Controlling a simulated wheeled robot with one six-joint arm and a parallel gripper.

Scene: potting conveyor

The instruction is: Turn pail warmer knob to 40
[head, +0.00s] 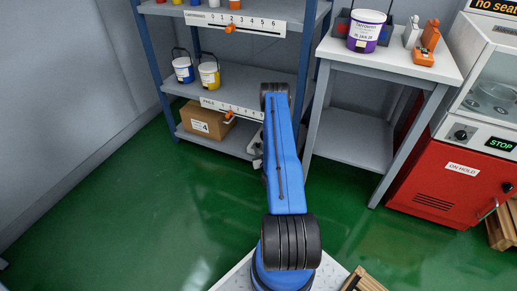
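No knob in the head view is legibly marked as the pail warmer's, and I can make out no 40. A small dark round knob (461,134) sits on the pale front panel of the machine at the right, left of a green STOP display (500,144). A white and purple labelled pail (367,32) stands on the side table, in front of a dark box. My gripper (257,150) is only partly seen beside my blue arm, low in front of the shelves and far left of the knob. Its fingers are too hidden to tell open or shut.
Shelves (250,62) at the back left hold two small pails (183,68) (209,73) and a cardboard box (205,120). The side table (400,62) bears an orange device (426,45). A red cabinet (440,180) is marked ON HOLD. Green floor lies clear at left.

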